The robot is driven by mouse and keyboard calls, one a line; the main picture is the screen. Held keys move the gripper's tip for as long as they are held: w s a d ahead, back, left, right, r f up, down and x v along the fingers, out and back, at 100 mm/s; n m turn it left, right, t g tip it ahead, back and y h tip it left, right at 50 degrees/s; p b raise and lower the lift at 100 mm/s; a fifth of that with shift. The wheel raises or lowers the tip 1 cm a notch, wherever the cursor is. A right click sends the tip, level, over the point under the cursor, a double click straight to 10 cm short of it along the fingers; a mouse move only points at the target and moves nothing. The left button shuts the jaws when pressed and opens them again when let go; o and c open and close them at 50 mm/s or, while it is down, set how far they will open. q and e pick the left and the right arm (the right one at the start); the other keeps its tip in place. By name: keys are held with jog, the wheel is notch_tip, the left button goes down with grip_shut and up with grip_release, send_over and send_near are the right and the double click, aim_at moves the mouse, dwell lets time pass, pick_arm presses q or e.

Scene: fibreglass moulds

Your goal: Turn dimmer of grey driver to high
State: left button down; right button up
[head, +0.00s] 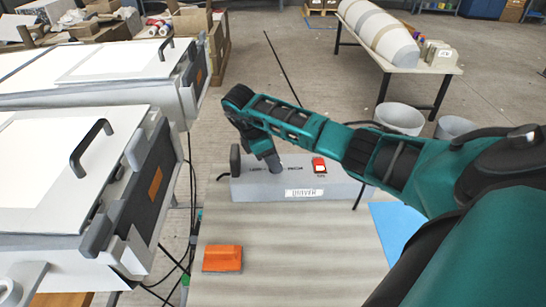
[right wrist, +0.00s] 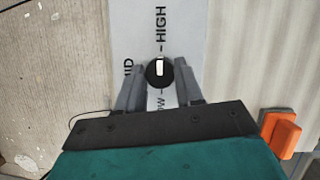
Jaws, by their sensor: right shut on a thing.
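The grey driver (head: 258,190) is a long box lying on the table, with a "DRIVER" label on its front and a red switch (head: 319,165) on top. My right gripper (head: 273,164) reaches down onto its top face. In the right wrist view the gripper (right wrist: 159,68) is shut on the round black dimmer knob (right wrist: 158,79), one finger on each side. The knob's white mark points up the picture, at the HIGH tick. MID is printed to the left and LOW lies below, partly covered. The head view hides the knob. My left gripper is out of view.
An orange block (head: 222,258) lies on the table (head: 290,270) in front of the driver. A blue sheet (head: 398,225) is at the right. White moulds with handles (head: 60,165) stand close at the left. The table front is mostly clear.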

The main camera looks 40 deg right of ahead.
dwell(0.4)
jog(key=o, duration=1)
jog(key=p+v, duration=0.4)
jog(key=v, duration=0.9)
jog(key=shift+d, duration=0.1)
